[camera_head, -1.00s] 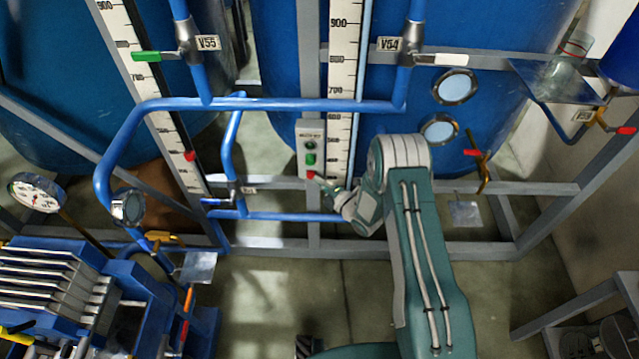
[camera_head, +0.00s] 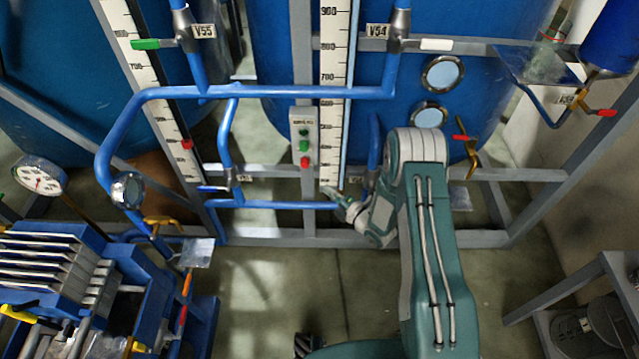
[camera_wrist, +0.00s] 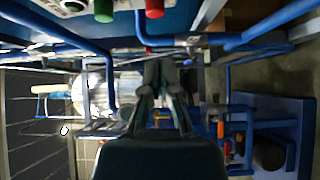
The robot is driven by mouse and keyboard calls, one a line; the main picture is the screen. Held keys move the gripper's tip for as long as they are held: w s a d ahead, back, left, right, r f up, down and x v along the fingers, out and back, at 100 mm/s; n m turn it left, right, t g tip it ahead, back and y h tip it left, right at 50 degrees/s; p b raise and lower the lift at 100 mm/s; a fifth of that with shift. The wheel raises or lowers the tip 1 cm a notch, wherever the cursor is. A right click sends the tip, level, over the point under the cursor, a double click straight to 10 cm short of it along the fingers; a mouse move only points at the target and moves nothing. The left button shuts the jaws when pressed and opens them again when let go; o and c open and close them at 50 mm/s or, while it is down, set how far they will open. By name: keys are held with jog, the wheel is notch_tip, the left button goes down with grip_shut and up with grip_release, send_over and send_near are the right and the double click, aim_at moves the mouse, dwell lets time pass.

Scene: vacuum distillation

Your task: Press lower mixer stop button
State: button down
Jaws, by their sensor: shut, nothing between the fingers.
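The mixer control box (camera_head: 304,142) is a narrow grey panel on the frame post between the two scales. It carries a dark button at the top, a green button (camera_head: 304,146) in the middle and a red stop button (camera_head: 305,162) at the bottom. In the wrist view the red button (camera_wrist: 154,8) and the green button (camera_wrist: 103,10) show at the top edge. My gripper (camera_head: 332,192) is shut and empty, below and right of the red button and apart from it. The wrist view shows its closed fingers (camera_wrist: 160,70) in the middle.
Blue pipes (camera_head: 270,92) run around the box, and one (camera_head: 275,204) passes below it near my gripper. A white scale (camera_head: 334,110) stands right of the box. Valve V54 (camera_head: 396,40) and a blue tank with round windows (camera_head: 443,73) are further right.

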jog(key=v, duration=0.2)
jog(key=shift+s+d, duration=0.25)
dwell(0.3)
jog(key=w+d+r+m+h, duration=0.2)
jog(key=w+r+m+h, duration=0.1)
jog(key=r, duration=0.4)
jog(key=w+d+r+m+h, duration=0.2)
jog(key=w+r+h, duration=0.1)
jog(key=r, duration=0.3)
jog(key=s+d+r+m+g+h, duration=0.1)
jog(key=s+d+r+m+h, duration=0.25)
jog(key=r, duration=0.35)
jog(key=s+d+r+m+g+h, duration=0.1)
jog(key=s+d+r+m+h, duration=0.1)
jog(key=r+m, duration=0.4)
jog(key=s+d+r+m+g+h, duration=0.2)
jog(key=s+r+m, duration=0.3)
jog(key=s+r, duration=0.55)
jog(key=s+a+m+g+y, duration=0.1)
jog(key=s+m, duration=0.6)
jog(key=s, duration=1.3)
jog(key=a+g, duration=0.1)
jog(key=g, duration=0.1)
jog(key=shift+r+g, duration=0.3)
jog(key=shift+r, duration=0.05)
